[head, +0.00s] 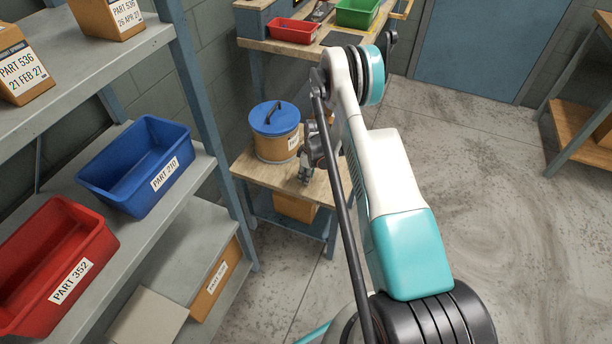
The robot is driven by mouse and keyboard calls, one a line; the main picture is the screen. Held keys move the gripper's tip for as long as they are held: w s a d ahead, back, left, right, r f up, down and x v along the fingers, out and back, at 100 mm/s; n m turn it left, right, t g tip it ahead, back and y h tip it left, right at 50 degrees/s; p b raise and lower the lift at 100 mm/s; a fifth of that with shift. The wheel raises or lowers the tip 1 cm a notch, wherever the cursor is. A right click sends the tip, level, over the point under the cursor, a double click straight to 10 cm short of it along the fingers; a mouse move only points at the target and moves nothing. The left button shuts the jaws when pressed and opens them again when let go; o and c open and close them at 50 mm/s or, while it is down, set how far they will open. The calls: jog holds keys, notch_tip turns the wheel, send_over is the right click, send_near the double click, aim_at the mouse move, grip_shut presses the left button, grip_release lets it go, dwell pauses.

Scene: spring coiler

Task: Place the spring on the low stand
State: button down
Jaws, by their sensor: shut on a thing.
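The low stand (262,176) has a light wooden top on a blue-grey frame and stands beside the shelf unit, near the middle of the picture. My gripper (304,178) points down at the right part of its top, close to or at the wood. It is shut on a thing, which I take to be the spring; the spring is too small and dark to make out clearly. Whether it touches the wood cannot be told. My arm covers the right side of the stand.
A drum (277,146) with a blue lid stands on the stand, just left of my gripper. A workbench (300,48) with a red bin (293,31) and a green bin (357,13) is behind. Shelves (150,258) with bins fill the left. Open floor (480,190) lies right.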

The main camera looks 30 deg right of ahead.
jog(key=shift+f, duration=0.1)
jog(key=c, duration=1.3)
grip_release()
jog(key=r+p, duration=0.1)
jog(key=r, duration=0.3)
jog(key=s+r+p, duration=0.1)
jog(key=r, duration=0.3)
jog(key=d+r+p, duration=0.1)
jog(key=r+p, duration=0.1)
jog(key=r, duration=0.2)
jog(key=shift+s, duration=0.2)
jog(key=shift+r, duration=0.1)
